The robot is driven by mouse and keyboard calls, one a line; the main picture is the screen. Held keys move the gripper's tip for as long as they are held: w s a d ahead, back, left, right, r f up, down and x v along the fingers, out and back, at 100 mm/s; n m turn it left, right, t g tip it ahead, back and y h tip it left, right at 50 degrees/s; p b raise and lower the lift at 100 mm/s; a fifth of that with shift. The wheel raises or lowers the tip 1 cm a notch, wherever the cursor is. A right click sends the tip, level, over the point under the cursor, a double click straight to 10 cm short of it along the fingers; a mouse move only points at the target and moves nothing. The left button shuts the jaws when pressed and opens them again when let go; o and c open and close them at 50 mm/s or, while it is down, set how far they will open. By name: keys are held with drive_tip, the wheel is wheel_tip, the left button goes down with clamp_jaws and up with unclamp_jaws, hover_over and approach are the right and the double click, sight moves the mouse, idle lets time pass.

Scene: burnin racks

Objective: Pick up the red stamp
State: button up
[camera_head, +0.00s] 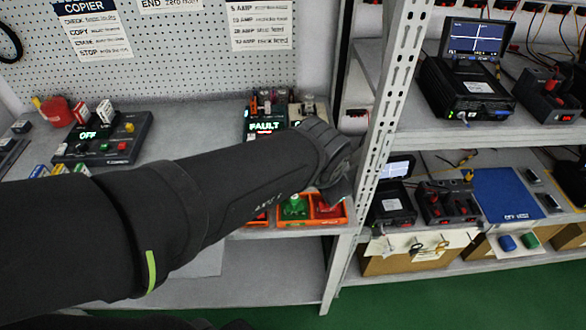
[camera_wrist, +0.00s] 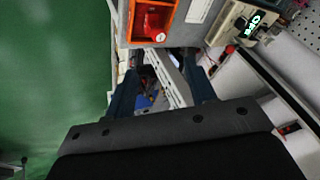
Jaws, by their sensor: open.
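The red stamp (camera_head: 328,208) sits in the right compartment of an orange tray (camera_head: 312,224) at the shelf's front edge, partly hidden by my gripper. In the wrist view the red stamp (camera_wrist: 152,22) lies inside the orange tray (camera_wrist: 178,40) at the top, beyond my fingertips. A green stamp (camera_head: 294,205) sits in the compartment to its left. My gripper (camera_head: 337,192) is just above the right end of the tray. In the wrist view my gripper's fingers (camera_wrist: 160,66) are apart with nothing between them.
A perforated metal post (camera_head: 384,130) stands close to the right of my gripper. A device with a lit FAULT display (camera_head: 264,127) is behind the tray. A panel reading OFF (camera_head: 88,135) stands at left. Racks with instruments (camera_head: 466,85) fill the right.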

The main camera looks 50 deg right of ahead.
drive_tip(key=x, duration=1.4)
drive_tip(key=c, duration=1.1)
